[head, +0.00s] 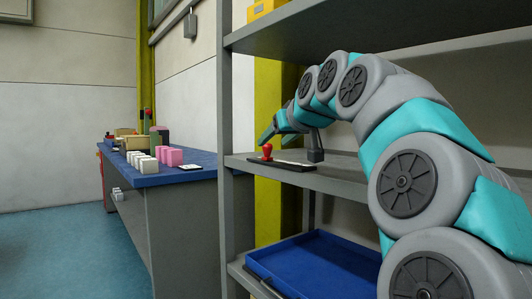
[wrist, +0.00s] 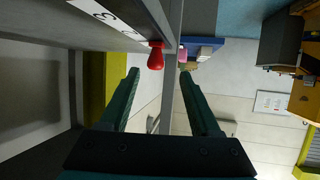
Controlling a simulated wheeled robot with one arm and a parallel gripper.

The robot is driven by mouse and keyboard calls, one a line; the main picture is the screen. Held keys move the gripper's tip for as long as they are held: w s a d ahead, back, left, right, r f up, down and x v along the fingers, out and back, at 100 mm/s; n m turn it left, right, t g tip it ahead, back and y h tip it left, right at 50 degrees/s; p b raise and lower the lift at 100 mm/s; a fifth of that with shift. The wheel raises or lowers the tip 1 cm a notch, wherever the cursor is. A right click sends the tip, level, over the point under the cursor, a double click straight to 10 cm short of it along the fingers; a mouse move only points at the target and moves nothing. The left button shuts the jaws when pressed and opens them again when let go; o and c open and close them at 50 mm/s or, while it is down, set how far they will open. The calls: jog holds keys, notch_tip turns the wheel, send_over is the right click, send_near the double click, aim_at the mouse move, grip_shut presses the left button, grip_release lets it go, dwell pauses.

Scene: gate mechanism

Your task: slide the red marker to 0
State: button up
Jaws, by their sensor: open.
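The red marker (head: 267,151) is a red knob on a dark track (head: 283,164) with a white scale strip, lying on the grey middle shelf. It is at the track's left end in the head view. In the wrist view the red marker (wrist: 156,56) hangs into the gap between my fingertips, a little beyond them. The white scale strip (wrist: 100,12) shows a 3 there; a further figure nearer the marker is too small to read. My gripper (wrist: 159,74) is open and empty, its two dark fingers apart on either side of the marker. I cannot tell whether they touch it.
The shelf unit's grey post (head: 226,150) stands just left of the marker. Another shelf board (head: 370,40) is above, and a blue tray (head: 315,265) sits below. A blue-topped bench (head: 190,177) with white and pink blocks stands at left. The floor at far left is clear.

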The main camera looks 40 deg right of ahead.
aim_at(269, 145)
jog(key=shift+w+d+r, duration=0.1)
jog(key=shift+d+r, duration=0.05)
jog(key=shift+d, duration=0.3)
jog(key=x, duration=0.7)
jog(key=shift+w, duration=0.15)
grip_shut()
dwell(1.0)
